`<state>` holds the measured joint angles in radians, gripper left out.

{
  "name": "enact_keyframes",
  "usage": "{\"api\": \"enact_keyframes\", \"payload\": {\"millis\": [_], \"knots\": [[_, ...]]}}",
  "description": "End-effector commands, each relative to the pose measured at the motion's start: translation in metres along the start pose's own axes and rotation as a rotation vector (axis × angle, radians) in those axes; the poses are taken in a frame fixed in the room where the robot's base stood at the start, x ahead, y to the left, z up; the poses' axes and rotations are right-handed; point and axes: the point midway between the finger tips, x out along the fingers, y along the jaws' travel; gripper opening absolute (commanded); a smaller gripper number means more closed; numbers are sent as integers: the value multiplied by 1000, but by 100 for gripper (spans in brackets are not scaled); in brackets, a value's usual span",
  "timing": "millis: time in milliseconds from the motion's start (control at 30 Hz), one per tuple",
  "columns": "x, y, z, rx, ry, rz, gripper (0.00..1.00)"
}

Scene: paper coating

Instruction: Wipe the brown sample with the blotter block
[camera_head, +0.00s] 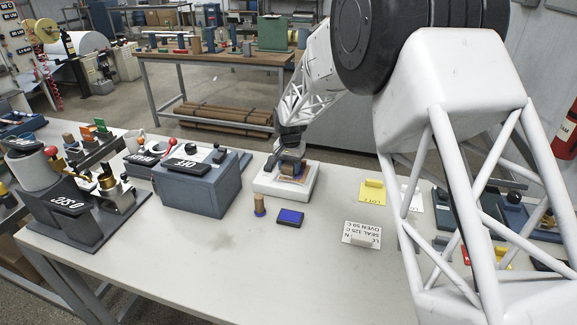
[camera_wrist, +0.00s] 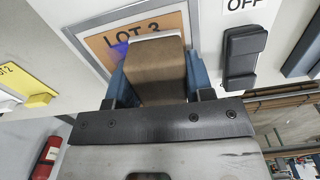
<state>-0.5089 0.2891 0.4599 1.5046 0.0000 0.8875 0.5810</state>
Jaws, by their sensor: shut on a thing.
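The brown sample marked LOT 3 lies on a white block (camera_head: 267,187) on the table. The sample (camera_wrist: 172,22) shows in the wrist view with a blurry blue-purple mark (camera_wrist: 120,49) near its lower left. My gripper (camera_head: 291,158) is over the sample. In the wrist view its blue-grey fingers (camera_wrist: 158,68) are shut on the brown blotter block (camera_wrist: 155,85), which has a pale far edge. The block covers part of the sample. I cannot tell whether it touches the sample.
A blue-grey box marked OFF (camera_head: 205,190) stands left of the white block. A wooden-handled stamp (camera_head: 259,206) and a blue ink pad (camera_head: 291,217) are in front. A yellow LOT 2 card (camera_head: 373,191) and a white label card (camera_head: 362,235) lie right. The front table is clear.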

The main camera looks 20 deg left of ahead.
Motion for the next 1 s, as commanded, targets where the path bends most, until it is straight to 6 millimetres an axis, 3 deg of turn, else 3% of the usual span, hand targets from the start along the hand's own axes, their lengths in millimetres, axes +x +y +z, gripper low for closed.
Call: {"api": "enact_keyframes", "payload": {"millis": [500, 1000], "knots": [[1, 48, -4, 2, -1, 1, 25], [-50, 51, -4, 0, 1, 0, 25]]}}
